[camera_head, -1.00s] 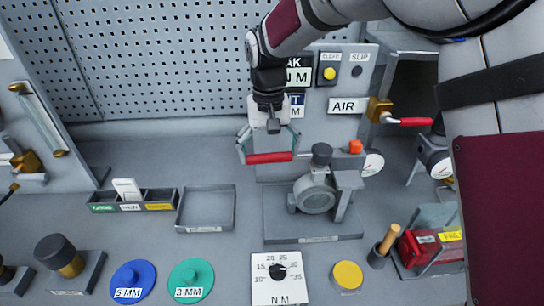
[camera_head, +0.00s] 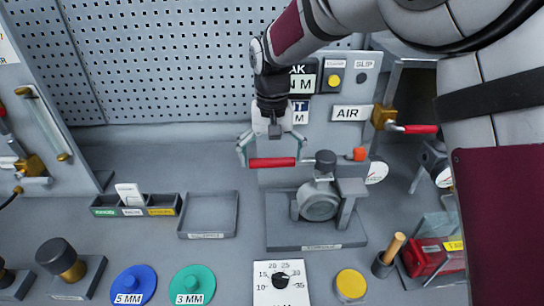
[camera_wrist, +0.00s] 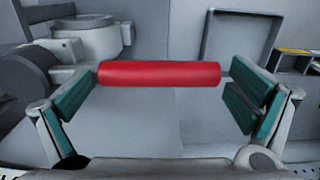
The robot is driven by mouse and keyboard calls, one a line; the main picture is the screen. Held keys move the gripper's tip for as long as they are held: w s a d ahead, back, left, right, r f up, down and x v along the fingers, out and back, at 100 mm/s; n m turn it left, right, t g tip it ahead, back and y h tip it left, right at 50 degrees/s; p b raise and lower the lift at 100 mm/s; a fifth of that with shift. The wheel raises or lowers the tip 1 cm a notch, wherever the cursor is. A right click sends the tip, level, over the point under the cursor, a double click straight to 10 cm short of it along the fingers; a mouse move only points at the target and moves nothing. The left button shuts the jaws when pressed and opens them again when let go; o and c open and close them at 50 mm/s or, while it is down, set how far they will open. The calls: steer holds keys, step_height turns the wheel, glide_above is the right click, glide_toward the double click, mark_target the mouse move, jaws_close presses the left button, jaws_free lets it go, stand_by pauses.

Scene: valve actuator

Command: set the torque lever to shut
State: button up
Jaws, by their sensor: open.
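The torque lever's red grip (camera_head: 272,162) lies level across the picture, just left of the dark knob (camera_head: 326,160) on top of the grey actuator (camera_head: 319,201). My gripper (camera_head: 270,154) hangs over the grip from above with its fingers spread. In the wrist view the red grip (camera_wrist: 160,74) spans the gap between the open fingers (camera_wrist: 160,95), with one finger near each end. The fingers are not closed on it, and whether they touch it I cannot tell. A thin grey rod shows at the grip's left end in the wrist view.
An AIR label (camera_head: 352,112) and a brass valve with a red handle (camera_head: 420,129) are on the panel to the right. An empty grey tray (camera_head: 209,214) stands left of the actuator. The N M dial (camera_head: 281,282) is in front. A mallet (camera_head: 388,250) stands front right.

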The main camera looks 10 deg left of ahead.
step_height(320, 180, up, 12)
stand_by(0.5)
steer(key=s+d+r+m+t, duration=0.1)
steer(key=s+d+r, duration=0.3)
steer(key=d, duration=0.6)
steer(key=s+d+r+m+t, duration=0.15)
steer(key=s+d+r, duration=0.25)
steer(key=d, duration=0.6)
steer(key=s+d+f+t, duration=0.1)
steer(key=s+d+f, duration=0.1)
steer(key=s+d, duration=0.3)
steer(key=s+d+f+t, duration=0.2)
steer(key=s+d, duration=0.4)
steer(key=s, duration=0.4)
steer(key=shift+s+d+f+m, duration=0.25)
steer(key=shift+f+m, duration=0.2)
steer(key=shift+f, duration=0.15)
